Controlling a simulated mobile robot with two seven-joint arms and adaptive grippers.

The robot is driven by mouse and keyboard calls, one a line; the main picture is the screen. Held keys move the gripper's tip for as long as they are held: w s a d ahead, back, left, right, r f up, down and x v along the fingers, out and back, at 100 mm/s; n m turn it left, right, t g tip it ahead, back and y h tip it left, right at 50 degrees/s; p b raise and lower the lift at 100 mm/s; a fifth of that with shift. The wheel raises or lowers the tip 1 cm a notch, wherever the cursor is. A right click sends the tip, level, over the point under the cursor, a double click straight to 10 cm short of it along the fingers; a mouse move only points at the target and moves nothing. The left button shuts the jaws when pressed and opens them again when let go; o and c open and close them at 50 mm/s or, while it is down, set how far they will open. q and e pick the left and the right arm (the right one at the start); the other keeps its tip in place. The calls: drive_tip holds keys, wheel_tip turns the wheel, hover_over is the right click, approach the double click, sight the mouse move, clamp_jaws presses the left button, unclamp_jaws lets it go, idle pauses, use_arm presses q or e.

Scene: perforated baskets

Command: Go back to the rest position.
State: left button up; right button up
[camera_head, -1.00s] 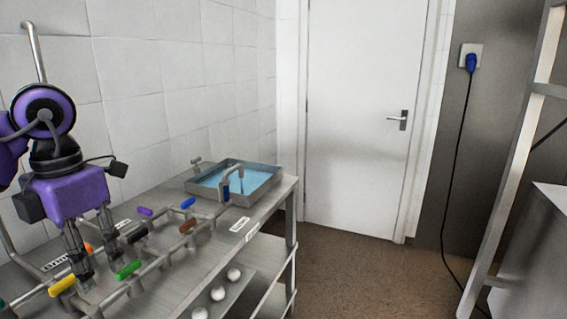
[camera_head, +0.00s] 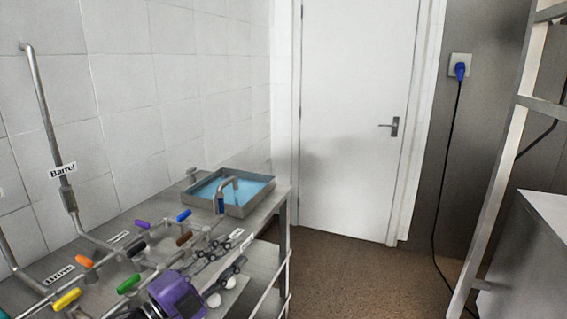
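My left gripper (camera_head: 231,252), with a purple body and dark fingers, is low in the picture at the front edge of the metal table (camera_head: 262,212). Its fingers point up and to the right, with a gap between them and nothing held. It covers part of the table's edge and of the lower shelf. My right gripper is not in view.
Pipes with coloured valve handles, among them a green handle (camera_head: 129,283) and a yellow handle (camera_head: 66,299), run along the table close to my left gripper. A basin of blue water (camera_head: 232,189) stands behind. A metal rack (camera_head: 497,190) is at right; floor between is clear.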

use_arm(q)
drive_tip(key=s+a+f+n+y+p, duration=0.1)
drive_tip(key=s+a+f+n+y, duration=0.25)
drive_tip(key=f, duration=0.35)
drive_tip(key=s+a+f+n+g+y+p, duration=0.1)
drive_tip(key=s+a+f+n+y, duration=0.15)
drive_tip(key=s+f+n, duration=0.4)
drive_tip(key=s+a+f+n+y+p, duration=0.1)
drive_tip(key=a+f+n+y, duration=0.2)
drive_tip(key=f, duration=0.5)
drive_tip(key=s+f+n+g+y+p, duration=0.1)
drive_tip(key=s+f, duration=0.3)
drive_tip(key=s, duration=0.5)
drive_tip(key=s+f+n+g+y+p, duration=0.1)
drive_tip(key=s+f+n+g, duration=0.2)
drive_tip(key=s, duration=0.7)
drive_tip(key=s+f+n+g+y+p, duration=0.1)
drive_tip(key=s+f+n+y, duration=0.1)
drive_tip(key=s+f, duration=0.4)
drive_tip(key=s+d+n, duration=0.1)
drive_tip(key=s, duration=0.3)
drive_tip(key=shift+f+n+g, duration=0.35)
drive_tip(key=shift+n+g, duration=0.05)
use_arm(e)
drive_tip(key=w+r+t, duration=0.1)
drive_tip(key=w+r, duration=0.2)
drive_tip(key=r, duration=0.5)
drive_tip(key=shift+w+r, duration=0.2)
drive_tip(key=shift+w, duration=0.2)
